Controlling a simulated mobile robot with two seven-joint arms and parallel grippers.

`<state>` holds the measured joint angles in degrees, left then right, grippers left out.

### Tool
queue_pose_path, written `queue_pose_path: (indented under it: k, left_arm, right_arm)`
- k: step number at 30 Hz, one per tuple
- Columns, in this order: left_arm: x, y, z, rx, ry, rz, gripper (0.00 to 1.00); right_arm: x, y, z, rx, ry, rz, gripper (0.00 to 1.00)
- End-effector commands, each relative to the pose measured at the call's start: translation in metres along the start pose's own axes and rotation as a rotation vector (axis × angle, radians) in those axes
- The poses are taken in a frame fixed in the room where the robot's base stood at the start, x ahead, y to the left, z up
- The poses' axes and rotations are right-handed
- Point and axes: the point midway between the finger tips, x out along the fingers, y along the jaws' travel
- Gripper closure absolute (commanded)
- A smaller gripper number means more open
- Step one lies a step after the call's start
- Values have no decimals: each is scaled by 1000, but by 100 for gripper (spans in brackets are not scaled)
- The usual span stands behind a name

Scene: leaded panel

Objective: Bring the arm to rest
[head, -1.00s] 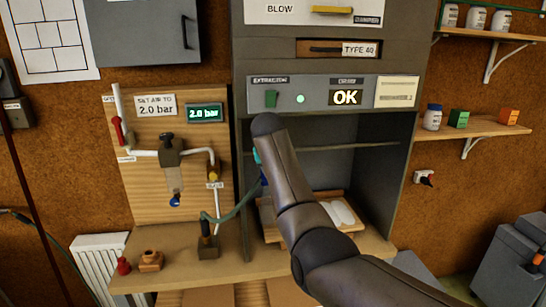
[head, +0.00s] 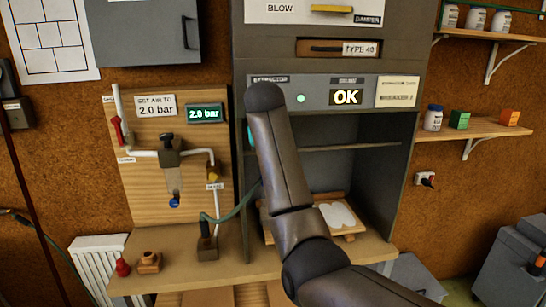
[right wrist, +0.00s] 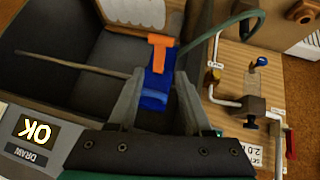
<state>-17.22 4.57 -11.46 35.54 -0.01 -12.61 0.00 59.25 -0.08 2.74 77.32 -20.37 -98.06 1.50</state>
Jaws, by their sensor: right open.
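My right arm (head: 278,165) rises from the bottom right in front of the cabinet in the head view, and hides its own gripper there. In the right wrist view my right gripper (right wrist: 159,73) is open. A blue tool with an orange part (right wrist: 157,88) shows between the two fingers, with a gap on each side; I cannot tell how far beyond the fingertips it is. A green hose (right wrist: 218,32) runs near it. It also shows in the head view (head: 236,211). My left gripper is in neither view.
The grey cabinet (head: 395,170) is open-fronted, with a tray (head: 352,234) holding pale pieces inside. An "OK" display (head: 346,97) is lit above. An air panel (head: 140,205) reading 2.0 bar stands left. A wooden shelf (head: 485,128) with small containers is at right.

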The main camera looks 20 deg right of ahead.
Motion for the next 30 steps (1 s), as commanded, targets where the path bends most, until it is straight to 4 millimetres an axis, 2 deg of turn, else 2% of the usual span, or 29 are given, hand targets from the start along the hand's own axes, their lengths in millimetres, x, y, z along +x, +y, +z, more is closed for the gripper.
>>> queue_pose_path:
  k: [8,11,13,17,21,26,27,29,30]
  left_arm:
    - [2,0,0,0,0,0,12]
    - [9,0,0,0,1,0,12]
    - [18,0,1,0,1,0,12]
    - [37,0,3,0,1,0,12]
    - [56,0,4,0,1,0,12]
    - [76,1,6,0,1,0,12]
    - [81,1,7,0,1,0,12]
    - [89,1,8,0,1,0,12]
    - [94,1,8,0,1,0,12]
  right_arm:
    - [6,-2,5,-6,-5,0,50]
    - [33,-10,24,-34,-21,0,50]
    - [64,-21,49,-68,-39,-4,50]
    - [134,-44,116,-146,-78,-21,50]
    - [202,-67,198,-221,-122,-51,50]
    - [264,-86,302,-291,-175,-94,50]
    - [277,-90,330,-307,-190,-105,50]
    - [295,-95,372,-327,-211,-124,50]
    - [305,-98,401,-339,-226,-136,50]
